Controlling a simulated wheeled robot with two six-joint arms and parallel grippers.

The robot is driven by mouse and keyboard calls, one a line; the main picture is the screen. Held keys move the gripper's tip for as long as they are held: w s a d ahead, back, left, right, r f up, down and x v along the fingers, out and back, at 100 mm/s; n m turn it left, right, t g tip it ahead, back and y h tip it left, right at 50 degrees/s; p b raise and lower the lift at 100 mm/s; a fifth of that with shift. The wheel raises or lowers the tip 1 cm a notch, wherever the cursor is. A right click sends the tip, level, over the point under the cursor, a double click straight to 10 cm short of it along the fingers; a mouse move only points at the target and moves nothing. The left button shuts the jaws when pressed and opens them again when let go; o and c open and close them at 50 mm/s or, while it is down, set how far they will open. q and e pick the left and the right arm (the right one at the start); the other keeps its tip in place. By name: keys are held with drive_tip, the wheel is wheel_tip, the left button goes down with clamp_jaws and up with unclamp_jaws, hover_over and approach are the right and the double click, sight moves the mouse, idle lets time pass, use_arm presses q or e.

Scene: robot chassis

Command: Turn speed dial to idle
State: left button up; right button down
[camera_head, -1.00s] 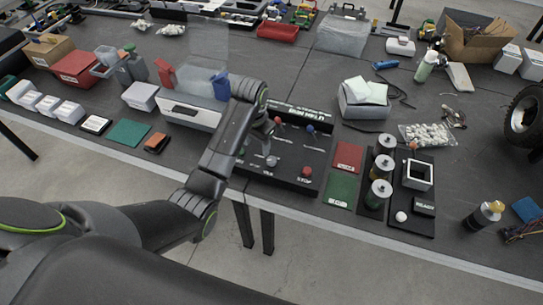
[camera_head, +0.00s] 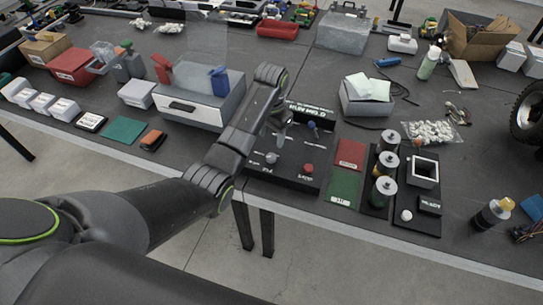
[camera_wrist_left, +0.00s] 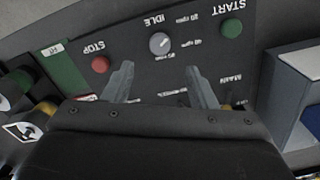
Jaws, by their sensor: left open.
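The black control panel (camera_head: 290,172) lies flat on the table. Its grey speed dial (camera_head: 271,157) is beside the red stop button (camera_head: 308,169). In the left wrist view the picture is upside down: the dial (camera_wrist_left: 160,43) has the IDLE label above it and rpm labels around it. The dial's exact pointer direction is too small to tell. The green START button (camera_wrist_left: 232,28) is at upper right, the red STOP button (camera_wrist_left: 100,64) at left. My left gripper (camera_head: 284,134) is over the panel, its fingers (camera_wrist_left: 161,90) open and empty, apart from the dial. My right gripper is out of view.
A grey box (camera_head: 205,100) is left of the panel. Red and green cards (camera_head: 350,153) and a row of cylinders (camera_head: 385,165) are to the right. The table's front edge is close.

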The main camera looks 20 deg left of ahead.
sight(271, 157)
use_arm(q)
wheel_tip(271, 157, down, 9)
idle(0.3)
drive_tip(key=c, duration=1)
